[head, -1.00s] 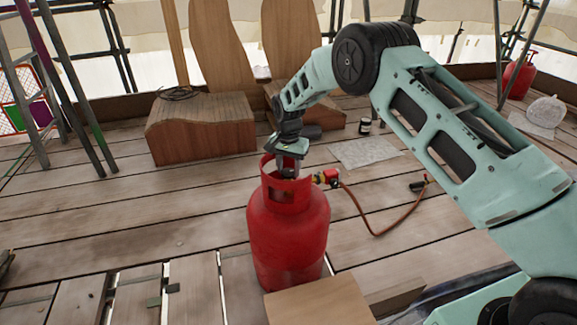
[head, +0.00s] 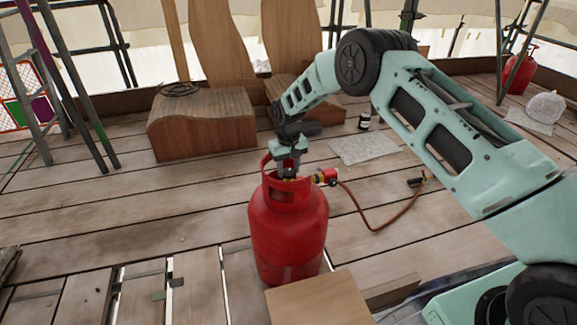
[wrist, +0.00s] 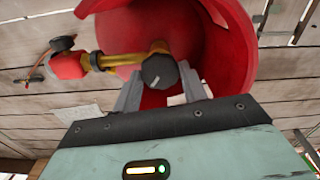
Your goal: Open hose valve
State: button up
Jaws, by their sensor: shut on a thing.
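A red gas cylinder (head: 288,232) with a collar round its top stands upright on the planks. A red and brass regulator (head: 328,177) sits at its right side, with an orange-brown hose (head: 385,226) running from it. In the wrist view, a black valve knob (wrist: 160,71) sits on the brass fitting (wrist: 115,62) inside the collar. My gripper (head: 287,173) reaches down into the collar from above. In the wrist view, my gripper's grey fingers (wrist: 161,88) stand on either side of the knob and are shut on it. The collar hides the fingertips in the head view.
A wooden box (head: 320,302) stands close in front of the cylinder. A carved wooden block (head: 203,125) stands behind at left. A small dark bottle (head: 364,122) and a pale sheet (head: 362,149) are behind the hose.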

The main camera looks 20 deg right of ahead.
aim_at(288, 171)
jog(key=shift+n, duration=0.6)
jog(key=o, duration=1)
jog(key=shift+r, duration=0.1)
notch_tip(288, 171, up, 17)
jog(key=shift+r+p, duration=0.1)
jog(key=shift+p, duration=1.15)
